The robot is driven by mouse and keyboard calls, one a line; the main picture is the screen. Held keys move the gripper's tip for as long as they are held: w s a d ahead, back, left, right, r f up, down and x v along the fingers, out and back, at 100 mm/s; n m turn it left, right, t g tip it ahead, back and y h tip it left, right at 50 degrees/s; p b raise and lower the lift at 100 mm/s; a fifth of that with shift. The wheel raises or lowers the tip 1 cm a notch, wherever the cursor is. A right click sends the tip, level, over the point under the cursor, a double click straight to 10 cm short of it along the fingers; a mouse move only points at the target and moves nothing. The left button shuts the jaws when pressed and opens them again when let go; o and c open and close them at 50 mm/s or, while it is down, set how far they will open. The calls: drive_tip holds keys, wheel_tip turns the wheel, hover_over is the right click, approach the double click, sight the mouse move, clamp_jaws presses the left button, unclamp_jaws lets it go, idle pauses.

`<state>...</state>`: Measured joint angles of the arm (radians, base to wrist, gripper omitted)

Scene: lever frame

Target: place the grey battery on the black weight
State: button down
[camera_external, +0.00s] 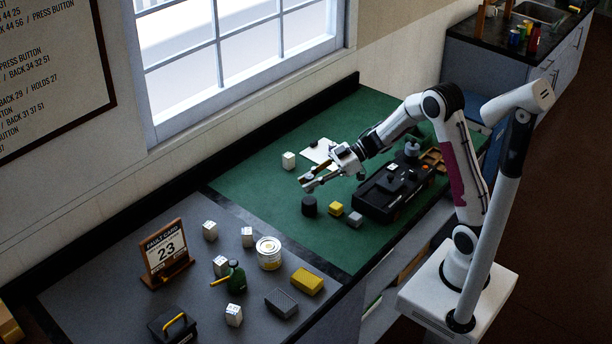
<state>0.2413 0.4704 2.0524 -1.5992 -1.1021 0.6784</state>
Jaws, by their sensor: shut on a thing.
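My gripper (312,181) is over the green mat, shut on a small grey thing at its fingertips. It fits the grey battery, but it is too small and too covered by the fingers to make out its shape. The black weight (309,206) is a short dark cylinder standing upright on the green mat. In the picture it is just below my gripper, with a gap between them. Its top looks clear.
A yellow cube (336,209) and a grey cube (355,220) sit right of the weight, before a black device (382,197). A white cube (288,160) is behind. Several items, including a can (269,253), stand on the grey mat at lower left.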

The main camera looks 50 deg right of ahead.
drive_tip(key=shift+f, duration=1.85)
drive_tip(key=shift+f, duration=0.15)
drive_tip(key=c, duration=1.8)
unclamp_jaws()
drive_tip(key=shift+d+r, duration=0.1)
drive_tip(key=shift+r, duration=0.1)
drive_tip(key=shift+v, duration=5.9)
